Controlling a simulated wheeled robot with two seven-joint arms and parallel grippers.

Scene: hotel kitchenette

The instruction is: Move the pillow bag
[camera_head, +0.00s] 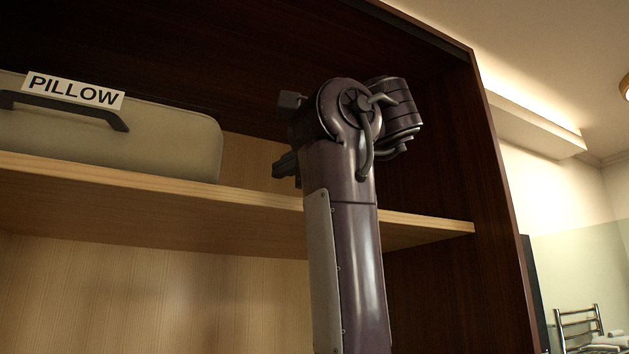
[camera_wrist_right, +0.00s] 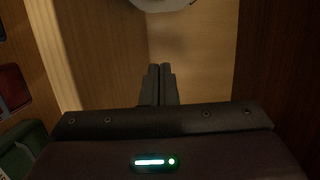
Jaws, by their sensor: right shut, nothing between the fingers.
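The pillow bag (camera_head: 175,140) is beige with a dark handle and a white PILLOW label. It lies on the upper wooden shelf at the left of the head view, and its left end is cut off by the frame edge. My right arm rises in front of the shelf, to the right of the bag, with a gap between them. My right gripper is mostly hidden behind its wrist there. In the right wrist view the right gripper (camera_wrist_right: 159,72) has its two dark fingers together, with nothing between them. My left gripper is in neither view.
The light wooden shelf (camera_head: 250,208) crosses the dark cabinet, whose right side wall (camera_head: 490,220) stands close to my right arm. The space below the shelf looks empty. In the wrist view, a red item (camera_wrist_right: 13,88) and a green item (camera_wrist_right: 20,158) show at the left.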

